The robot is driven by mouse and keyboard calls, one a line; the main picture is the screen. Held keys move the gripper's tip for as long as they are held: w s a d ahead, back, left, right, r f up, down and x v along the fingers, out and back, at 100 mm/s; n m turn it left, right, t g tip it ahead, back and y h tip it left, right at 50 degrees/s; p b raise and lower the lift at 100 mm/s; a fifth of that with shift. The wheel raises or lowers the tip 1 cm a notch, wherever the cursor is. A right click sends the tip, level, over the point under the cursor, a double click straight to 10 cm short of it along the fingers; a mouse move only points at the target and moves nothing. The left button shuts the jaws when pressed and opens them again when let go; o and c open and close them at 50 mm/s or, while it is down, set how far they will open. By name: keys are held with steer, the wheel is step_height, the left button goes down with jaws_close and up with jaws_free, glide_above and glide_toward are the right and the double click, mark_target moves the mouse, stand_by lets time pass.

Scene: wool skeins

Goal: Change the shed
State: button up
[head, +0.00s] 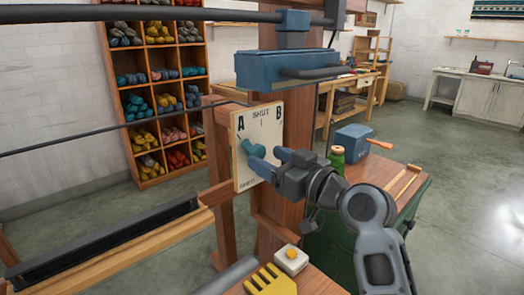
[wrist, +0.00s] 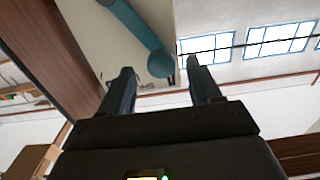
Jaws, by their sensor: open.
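The shed dial plate (head: 243,170), cream with the marks A, SHUT and B, is fixed upright on the wooden loom post. A teal lever (head: 246,147) lies on the plate below the A; its other end is partly hidden by my fingers. My gripper (head: 256,160) is open in front of the plate, fingers pointing at the lever. In the wrist view the lever (wrist: 137,25) slants down to a round knob, seen between my two open fingertips (wrist: 160,78). I cannot tell whether the fingers touch it.
A blue housing (head: 285,69) juts out above the plate. A dark rod (head: 120,130) runs left of it. A bench with a green bottle (head: 337,158) and a blue box (head: 353,140) stands at right. A yellow comb-like piece (head: 268,281) and a white block (head: 291,260) lie in front.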

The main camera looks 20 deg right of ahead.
mark_target(261, 155)
steer(key=shift+x, duration=2.1)
steer(key=shift+c, duration=0.2)
jaws_close()
